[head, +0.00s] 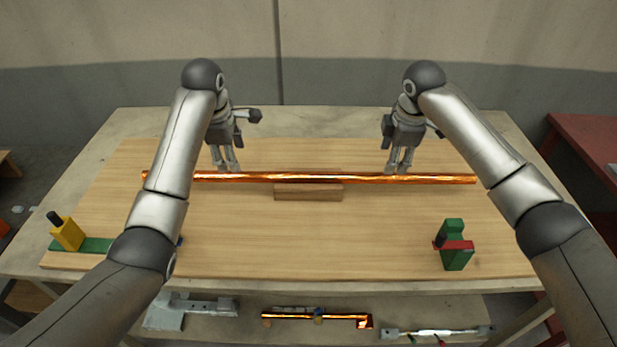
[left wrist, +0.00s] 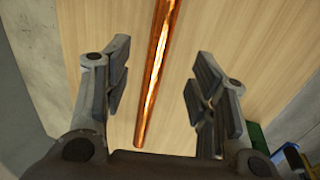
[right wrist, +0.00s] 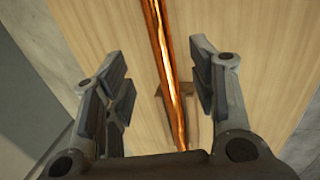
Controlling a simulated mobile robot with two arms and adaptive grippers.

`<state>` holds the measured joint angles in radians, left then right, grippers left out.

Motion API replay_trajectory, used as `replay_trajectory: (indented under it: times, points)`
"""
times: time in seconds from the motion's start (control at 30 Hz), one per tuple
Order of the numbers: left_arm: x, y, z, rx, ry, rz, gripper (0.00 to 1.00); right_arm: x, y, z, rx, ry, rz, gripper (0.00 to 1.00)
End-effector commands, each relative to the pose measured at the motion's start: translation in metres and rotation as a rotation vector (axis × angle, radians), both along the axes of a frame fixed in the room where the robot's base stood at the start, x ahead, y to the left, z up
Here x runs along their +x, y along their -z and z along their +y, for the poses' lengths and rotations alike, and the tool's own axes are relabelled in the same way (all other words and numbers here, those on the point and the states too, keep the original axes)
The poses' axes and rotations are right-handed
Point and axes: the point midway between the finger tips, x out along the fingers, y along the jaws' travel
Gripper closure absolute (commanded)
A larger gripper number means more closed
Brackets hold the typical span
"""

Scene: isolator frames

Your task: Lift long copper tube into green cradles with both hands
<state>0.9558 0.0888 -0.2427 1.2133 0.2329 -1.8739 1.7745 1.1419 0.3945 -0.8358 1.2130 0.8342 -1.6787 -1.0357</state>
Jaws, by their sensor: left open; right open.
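A long copper tube (head: 250,177) lies left to right across the board, over a low wooden block (head: 308,191). My left gripper (head: 228,172) is open above the tube's left part. In the left wrist view the tube (left wrist: 157,75) runs between its open fingers (left wrist: 160,95). My right gripper (head: 399,172) is open above the tube's right part; in the right wrist view the tube (right wrist: 166,70) passes between its fingers (right wrist: 160,90). One green cradle (head: 455,257) with a red bar stands front right. A green base (head: 97,245) with a yellow block shows front left, partly hidden by my left arm.
The wooden board (head: 330,245) is clear between the front fixtures. A shelf below the table holds a grey metal part (head: 190,310), a short copper piece (head: 315,317) and a silver rod (head: 440,332). A red table (head: 585,150) stands at the right.

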Motion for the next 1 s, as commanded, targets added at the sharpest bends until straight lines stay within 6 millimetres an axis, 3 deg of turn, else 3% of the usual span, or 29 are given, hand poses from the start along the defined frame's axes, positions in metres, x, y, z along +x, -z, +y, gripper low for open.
replay_trajectory:
  times: [0.3, 0.5, 1.0]
  points:
    - [0.014, 0.056, 0.001, 0.002, -0.001, 0.005, 0.47, 0.014, 0.056, 0.000, -0.001, 0.001, 0.004, 0.47]
    - [0.021, 0.083, 0.000, 0.001, 0.000, 0.004, 0.47, 0.021, 0.083, 0.000, 0.000, 0.002, 0.004, 0.47]
    - [0.024, 0.094, 0.000, 0.000, 0.000, 0.001, 0.49, 0.024, 0.094, 0.000, -0.001, 0.001, 0.001, 0.49]
